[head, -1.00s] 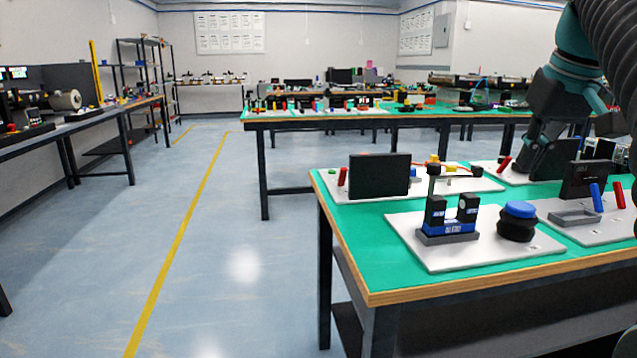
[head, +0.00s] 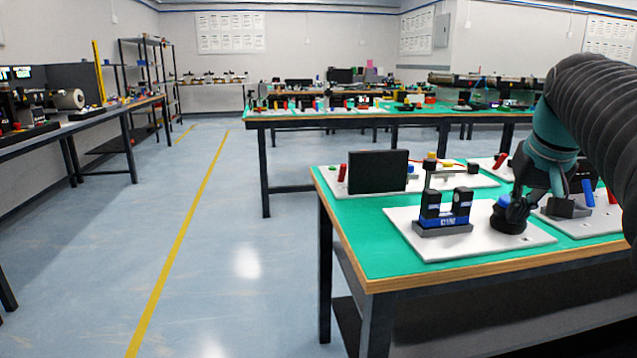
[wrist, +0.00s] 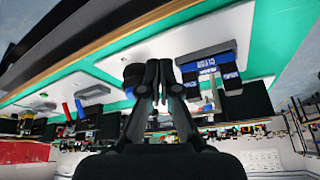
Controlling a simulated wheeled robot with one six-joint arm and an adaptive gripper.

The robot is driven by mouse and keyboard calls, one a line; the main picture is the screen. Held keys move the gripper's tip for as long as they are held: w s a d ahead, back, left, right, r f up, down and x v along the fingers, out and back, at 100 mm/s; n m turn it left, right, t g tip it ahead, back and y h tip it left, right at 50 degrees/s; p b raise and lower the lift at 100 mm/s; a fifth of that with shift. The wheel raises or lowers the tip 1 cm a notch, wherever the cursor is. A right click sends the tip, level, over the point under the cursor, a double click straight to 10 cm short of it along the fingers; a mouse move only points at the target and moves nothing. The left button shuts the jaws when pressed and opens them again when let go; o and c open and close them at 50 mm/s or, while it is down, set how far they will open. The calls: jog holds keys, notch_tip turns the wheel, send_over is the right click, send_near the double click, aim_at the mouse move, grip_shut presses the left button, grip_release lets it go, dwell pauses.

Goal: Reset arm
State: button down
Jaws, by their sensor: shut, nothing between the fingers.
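My gripper (head: 517,207) is at the blue-topped black round knob (head: 502,221) on the front white board (head: 410,233) in the head view. Its fingers overlap the knob's right side in the picture; whether they touch it I cannot tell. In the wrist view my gripper (wrist: 158,68) is shut with its fingers together and nothing between them. The knob (wrist: 134,76) shows just left of the fingers there. A black and blue fork-shaped block (head: 443,216) stands on the board to the left of the knob; it also shows in the wrist view (wrist: 208,68).
The green bench (head: 350,232) carries more white boards. Another green bench (head: 330,115) is behind. The floor at left is clear.

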jog(key=s+a+f+n+y, duration=0.1)
jog(key=s+a+f+n, duration=0.2)
jog(key=s+a+f, duration=1.4)
jog(key=shift+s+f+t, duration=0.3)
jog(key=shift+s+f, duration=0.25)
jog(key=shift+f, duration=1.25)
